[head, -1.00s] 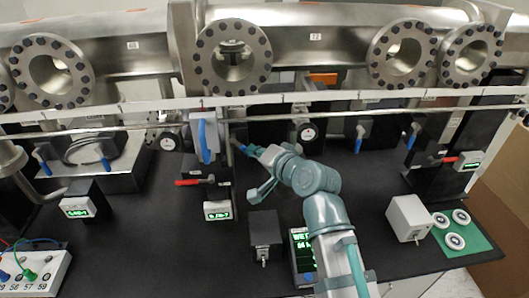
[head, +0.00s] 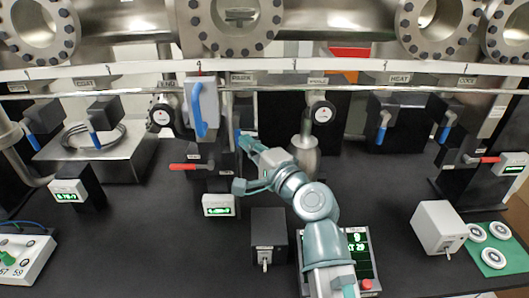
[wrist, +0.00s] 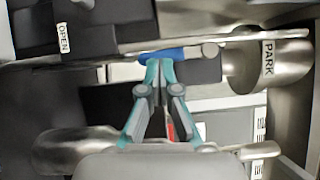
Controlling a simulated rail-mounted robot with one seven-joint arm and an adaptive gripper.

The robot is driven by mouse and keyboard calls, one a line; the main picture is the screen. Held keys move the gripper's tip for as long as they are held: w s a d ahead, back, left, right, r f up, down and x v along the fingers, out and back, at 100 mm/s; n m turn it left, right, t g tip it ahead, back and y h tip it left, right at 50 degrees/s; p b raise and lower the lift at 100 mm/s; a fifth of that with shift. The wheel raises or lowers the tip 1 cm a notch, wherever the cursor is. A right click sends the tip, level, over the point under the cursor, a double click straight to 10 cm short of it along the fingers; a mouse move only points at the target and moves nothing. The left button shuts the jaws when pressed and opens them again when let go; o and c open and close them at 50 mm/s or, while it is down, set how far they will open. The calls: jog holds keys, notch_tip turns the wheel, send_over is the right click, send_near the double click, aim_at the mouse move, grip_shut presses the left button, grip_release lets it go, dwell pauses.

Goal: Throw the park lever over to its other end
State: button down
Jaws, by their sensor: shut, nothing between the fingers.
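The park lever has a blue handle with a grey end, seen in the wrist view (wrist: 178,53). It lies across the picture between an OPEN label (wrist: 63,37) on the left and a PARK label (wrist: 268,57) on the right. My gripper (wrist: 160,64) is shut and empty, its tips at the near side of the blue handle. I cannot tell whether they touch it. In the head view my gripper (head: 247,142) reaches in beside a narrow blue handle (head: 238,139), which the gripper partly hides.
A larger blue handle (head: 198,108) on a grey box stands close left of my gripper. A red-handled lever (head: 187,166) and a display box (head: 219,205) are below it. A metal cylinder (head: 304,158) stands to the right. Pipes and flanges run above.

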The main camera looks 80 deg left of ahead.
jog(key=shift+s+f+b, duration=0.15)
jog(key=shift+s+b, duration=0.1)
jog(key=shift+b, duration=0.05)
jog(key=shift+s, duration=0.1)
dwell(0.5)
